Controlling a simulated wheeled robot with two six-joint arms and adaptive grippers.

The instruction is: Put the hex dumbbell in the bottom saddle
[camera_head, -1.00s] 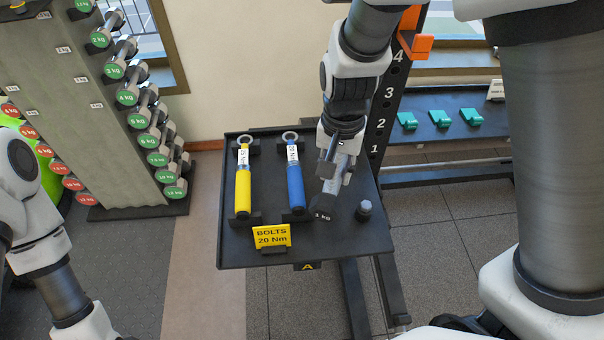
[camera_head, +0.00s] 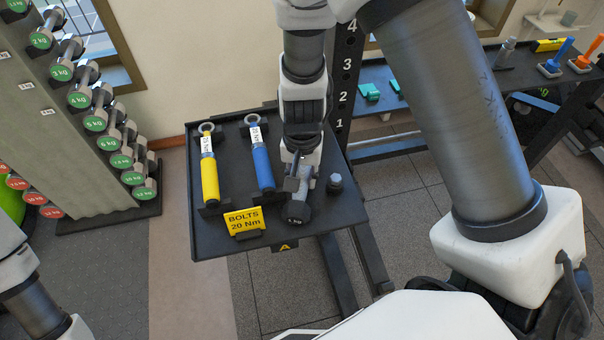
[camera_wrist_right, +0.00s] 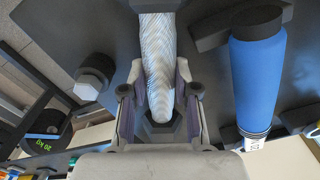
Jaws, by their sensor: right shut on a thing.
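The hex dumbbell (camera_head: 298,213), grey with a "kg" label on its dark end, is at the right part of a black tray (camera_head: 210,247). My right gripper (camera_head: 300,183) comes down over it from above and is shut on its handle. In the right wrist view, the textured silver handle (camera_wrist_right: 157,50) runs between the fingers of my right gripper (camera_wrist_right: 160,100), with a dark hex end behind. I cannot tell whether the dumbbell touches the tray. My left arm shows at the lower left, but its gripper is out of view. I cannot make out which part is the bottom saddle.
A yellow torque wrench (camera_head: 209,180) and a blue one (camera_head: 262,167) lie left of the dumbbell. A yellow "BOLTS 20 Nm" sign (camera_head: 243,221) stands at the tray's front. A small dark hex piece (camera_head: 335,183) is close on the right. A numbered black post (camera_head: 344,90) rises behind.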

